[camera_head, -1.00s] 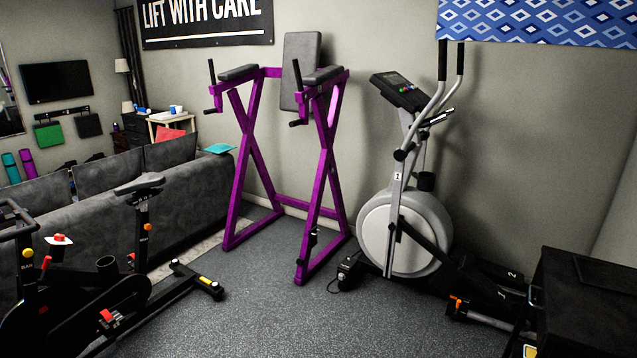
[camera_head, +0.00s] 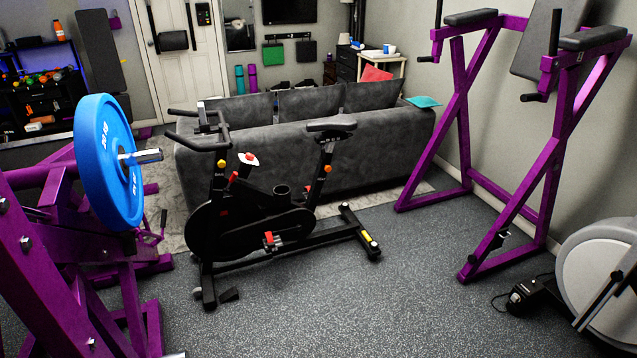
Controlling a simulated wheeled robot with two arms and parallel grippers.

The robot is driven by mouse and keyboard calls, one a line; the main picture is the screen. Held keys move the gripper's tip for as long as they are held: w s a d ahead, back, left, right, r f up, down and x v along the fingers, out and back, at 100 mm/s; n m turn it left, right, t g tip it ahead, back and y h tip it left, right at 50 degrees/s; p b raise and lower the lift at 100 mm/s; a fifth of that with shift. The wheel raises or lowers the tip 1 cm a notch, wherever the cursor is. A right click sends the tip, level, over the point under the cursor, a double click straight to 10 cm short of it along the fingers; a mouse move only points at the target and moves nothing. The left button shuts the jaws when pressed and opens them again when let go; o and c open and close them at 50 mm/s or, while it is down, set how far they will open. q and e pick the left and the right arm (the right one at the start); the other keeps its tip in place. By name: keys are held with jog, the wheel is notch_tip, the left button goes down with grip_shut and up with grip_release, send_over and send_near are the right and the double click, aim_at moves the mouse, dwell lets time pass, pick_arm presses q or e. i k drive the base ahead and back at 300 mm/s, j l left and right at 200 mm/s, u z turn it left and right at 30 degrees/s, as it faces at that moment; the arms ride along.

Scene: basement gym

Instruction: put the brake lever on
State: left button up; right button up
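A black exercise bike (camera_head: 262,222) stands on the grey floor in the middle of the view, side-on to me. It has a red lever (camera_head: 232,177) and a red-topped white part (camera_head: 248,159) on its frame below the handlebar. A red part (camera_head: 268,238) also shows low on its body. I cannot tell which of these is the brake lever or how it is set. Neither of my grippers is in view.
A grey sofa (camera_head: 290,165) stands right behind the bike. A purple machine with a blue weight plate (camera_head: 107,160) fills the near left. A purple dip stand (camera_head: 462,130) and an elliptical's wheel (camera_head: 603,275) stand at right. The floor (camera_head: 400,290) in front is clear.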

aim_at(235, 174)
jog(key=i+l+u, duration=0.15)
jog(key=i+u, duration=0.25)
jog(key=i+l+u, duration=0.15)
jog(key=u, duration=0.2)
jog(key=i+l+u, duration=0.2)
jog(key=i+l, duration=0.35)
jog(key=i+l+u, duration=0.2)
jog(key=i+l, duration=0.45)
jog(key=i+l+u, duration=0.2)
jog(key=i+l, duration=0.4)
jog(key=l, duration=0.15)
jog(key=i, duration=0.5)
